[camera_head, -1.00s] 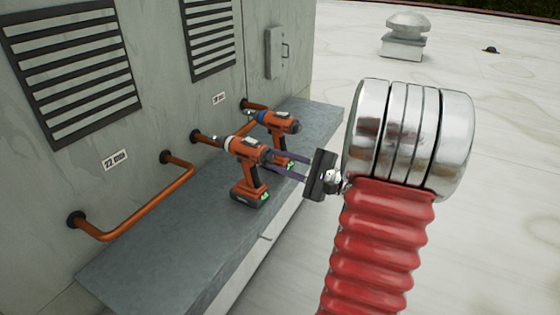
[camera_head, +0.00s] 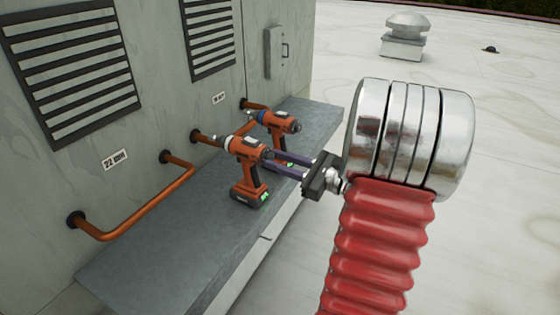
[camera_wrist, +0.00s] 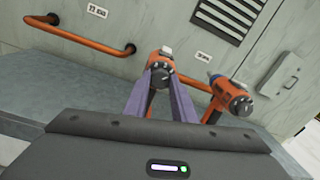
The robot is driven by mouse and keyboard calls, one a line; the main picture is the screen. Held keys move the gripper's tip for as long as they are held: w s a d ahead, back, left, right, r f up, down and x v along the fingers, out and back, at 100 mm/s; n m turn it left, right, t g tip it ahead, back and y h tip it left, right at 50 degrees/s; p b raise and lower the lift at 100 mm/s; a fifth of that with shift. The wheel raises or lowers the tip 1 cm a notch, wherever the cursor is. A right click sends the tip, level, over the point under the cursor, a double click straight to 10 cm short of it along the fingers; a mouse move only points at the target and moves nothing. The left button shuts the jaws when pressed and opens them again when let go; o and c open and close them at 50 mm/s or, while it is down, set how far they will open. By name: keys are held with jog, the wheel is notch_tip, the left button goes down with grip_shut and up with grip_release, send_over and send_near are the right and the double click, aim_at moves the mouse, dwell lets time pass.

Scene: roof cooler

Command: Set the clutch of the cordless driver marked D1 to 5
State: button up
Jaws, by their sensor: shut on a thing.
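The nearer orange cordless driver (camera_head: 245,150), with a white collar at its front, stands upright on its battery on the grey ledge (camera_head: 170,250). It shows in the wrist view too (camera_wrist: 155,58). The purple fingers of my gripper (camera_head: 268,156) are shut on the dark round dial (camera_wrist: 161,70) at its rear end, one finger on each side. The fingers partly hide the dial, and I cannot read its setting. A second orange driver (camera_head: 278,122), with a blue collar, stands behind it; its own rear dial (camera_wrist: 241,105) is free. I cannot read a D1 mark on either.
Copper pipes (camera_head: 150,208) run out of the grey wall beside the ledge. Louvred vents (camera_head: 70,75) and a small grey box (camera_head: 275,52) are on the wall. The ledge is bare at the near end. A roof vent (camera_head: 403,38) stands far off on the open pale roof.

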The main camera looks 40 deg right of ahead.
jog(key=m, duration=0.7)
jog(key=shift+f, duration=0.1)
dwell(0.5)
jog(key=o, duration=1.1)
jog(key=shift+c, duration=0.2)
jog(key=shift+s, duration=0.1)
jog(key=v, duration=1.3)
jog(key=shift+s+d, duration=0.2)
jog(key=shift+s, duration=0.1)
